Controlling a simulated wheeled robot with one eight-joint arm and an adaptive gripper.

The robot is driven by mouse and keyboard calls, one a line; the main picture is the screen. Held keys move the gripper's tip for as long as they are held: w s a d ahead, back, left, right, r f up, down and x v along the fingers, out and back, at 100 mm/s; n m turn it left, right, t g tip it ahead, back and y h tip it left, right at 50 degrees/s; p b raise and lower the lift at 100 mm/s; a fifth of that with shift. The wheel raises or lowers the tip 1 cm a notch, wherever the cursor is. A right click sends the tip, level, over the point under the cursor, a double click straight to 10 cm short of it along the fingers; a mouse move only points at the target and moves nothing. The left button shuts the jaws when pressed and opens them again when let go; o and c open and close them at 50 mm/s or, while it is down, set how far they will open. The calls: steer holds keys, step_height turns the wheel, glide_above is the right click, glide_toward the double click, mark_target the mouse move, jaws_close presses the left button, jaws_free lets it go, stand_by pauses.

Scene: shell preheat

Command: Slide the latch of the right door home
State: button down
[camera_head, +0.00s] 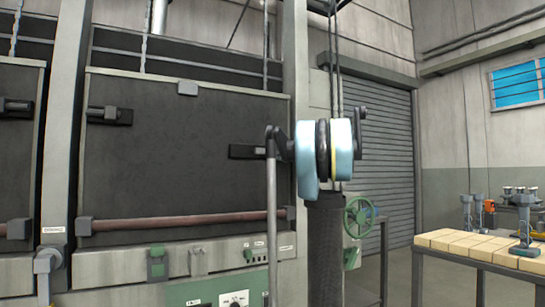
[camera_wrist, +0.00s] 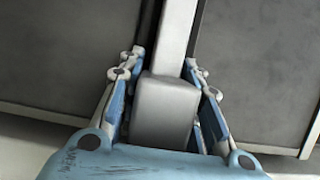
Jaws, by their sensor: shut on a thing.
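The right door (camera_head: 190,150) is a large dark panel in the middle of the head view, and it is down. A dark latch plate (camera_head: 108,116) with a grey block is at its left side. Another dark plate (camera_head: 246,152) is at its right side, its right end partly hidden by dark parts. In the wrist view my gripper (camera_wrist: 163,62) has a finger on each side of a smooth grey block (camera_wrist: 165,110) and is shut on it. I cannot tell which latch this block belongs to. My fingers are hidden in the head view.
A pale post (camera_wrist: 177,35) runs between two dark panels in the wrist view. A reddish-brown bar (camera_head: 180,221) crosses the door's bottom. A green control panel (camera_head: 220,290) is below. A table with pale bricks (camera_head: 470,244) stands at the right.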

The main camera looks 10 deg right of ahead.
steer(key=shift+w+d+f, duration=0.1)
steer(key=shift+d, duration=0.25)
steer(key=c, duration=1.1)
jaws_free()
steer(key=shift+d, duration=0.1)
steer(key=shift+s, duration=0.2)
steer(key=v, duration=1.1)
steer(key=shift+s+d, duration=0.15)
steer(key=shift+d, duration=0.05)
steer(key=shift+f, duration=0.1)
